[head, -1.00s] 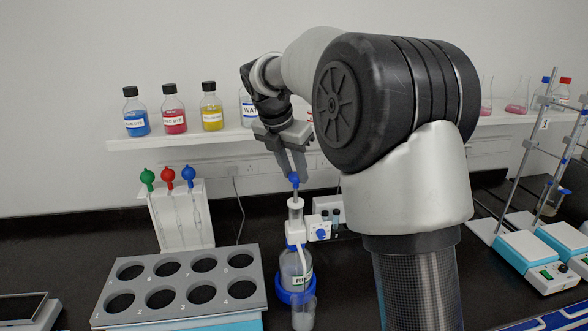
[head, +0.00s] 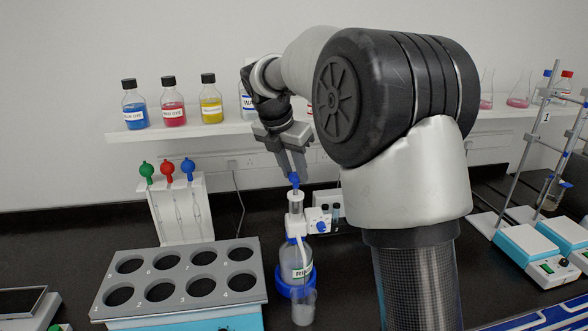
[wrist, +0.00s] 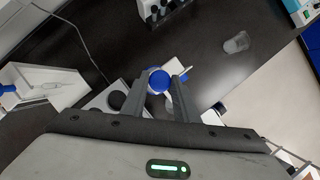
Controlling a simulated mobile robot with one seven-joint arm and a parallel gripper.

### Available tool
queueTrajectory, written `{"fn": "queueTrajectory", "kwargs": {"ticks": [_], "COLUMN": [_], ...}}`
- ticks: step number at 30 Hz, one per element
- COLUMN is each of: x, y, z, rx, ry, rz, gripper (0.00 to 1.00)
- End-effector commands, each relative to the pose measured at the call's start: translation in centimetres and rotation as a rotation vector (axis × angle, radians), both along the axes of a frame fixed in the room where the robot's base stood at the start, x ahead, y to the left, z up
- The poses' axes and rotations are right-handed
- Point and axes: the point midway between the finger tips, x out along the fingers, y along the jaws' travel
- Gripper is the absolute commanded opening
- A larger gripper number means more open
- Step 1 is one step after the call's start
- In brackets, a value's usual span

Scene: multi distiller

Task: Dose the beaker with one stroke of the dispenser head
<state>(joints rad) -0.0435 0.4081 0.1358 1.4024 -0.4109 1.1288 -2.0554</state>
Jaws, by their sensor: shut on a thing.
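The dispenser bottle (head: 294,258) stands upright in a blue ring base (head: 306,290). Its white dispenser head (head: 296,226) has a side valve with a blue dial (head: 321,226) and a blue plunger knob (head: 294,181) on top. My gripper (head: 293,173) comes down from above and is shut on the knob. In the wrist view the knob (wrist: 158,80) sits between the fingers of my gripper (wrist: 160,82). The clear beaker (head: 303,308) stands in front of the bottle, overlapping its base in view. Its contents are hard to make out.
A grey rack with round holes (head: 262,290) is left of the bottle. A white pipette stand (head: 180,232) is behind it. Labelled bottles stand on the shelf (head: 150,134). Hotplates (head: 527,250) stand at right. My arm hides part of the bench.

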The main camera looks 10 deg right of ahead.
Motion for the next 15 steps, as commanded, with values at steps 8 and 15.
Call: {"fn": "queueTrajectory", "kwargs": {"ticks": [8,15], "x": [-0.1,-0.1], "y": [0.0,0.0], "z": [-0.7,-1.3], "rx": [0.000,0.000], "ry": [0.003,0.002], "rz": [-0.001,-0.002], "gripper": [0.05,0.05]}}
